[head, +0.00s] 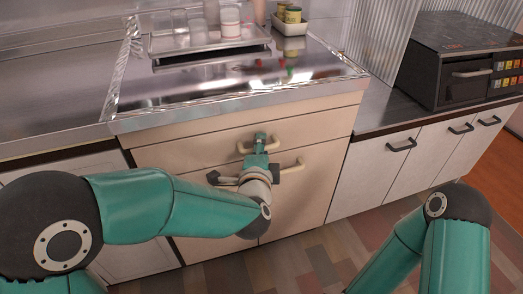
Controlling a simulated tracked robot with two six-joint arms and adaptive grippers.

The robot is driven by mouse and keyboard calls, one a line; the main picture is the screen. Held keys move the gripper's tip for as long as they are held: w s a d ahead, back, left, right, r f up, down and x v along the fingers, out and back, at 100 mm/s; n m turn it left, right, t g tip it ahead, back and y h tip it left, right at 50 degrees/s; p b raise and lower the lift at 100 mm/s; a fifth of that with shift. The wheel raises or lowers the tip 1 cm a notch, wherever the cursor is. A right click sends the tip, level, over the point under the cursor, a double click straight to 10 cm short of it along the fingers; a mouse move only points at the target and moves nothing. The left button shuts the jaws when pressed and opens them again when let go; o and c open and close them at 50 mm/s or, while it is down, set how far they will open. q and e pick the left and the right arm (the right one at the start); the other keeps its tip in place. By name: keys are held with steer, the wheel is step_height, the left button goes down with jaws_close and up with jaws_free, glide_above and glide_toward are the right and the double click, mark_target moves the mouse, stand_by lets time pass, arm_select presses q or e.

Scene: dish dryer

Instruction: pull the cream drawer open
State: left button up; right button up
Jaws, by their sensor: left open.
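The cream drawer (318,127) is the wide upper front of the cabinet under the steel counter, and it looks flush with the cabinet. Its pale bar handle (279,142) runs across the middle of the front. My left gripper (260,139) is at the middle of this handle, with its jaws open. Its fingers cover part of the handle, and I cannot tell whether they touch it. My right gripper is out of view; only part of my right arm shows at the lower right.
A tray (208,41) with dishes and a small bin with jars (290,22) stand on the counter. A dark oven (465,68) is at right. Open floor (310,262) lies in front.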

arm_select(q)
steer(key=shift+c, duration=0.2)
jaws_close()
steer(key=shift+s, duration=0.1)
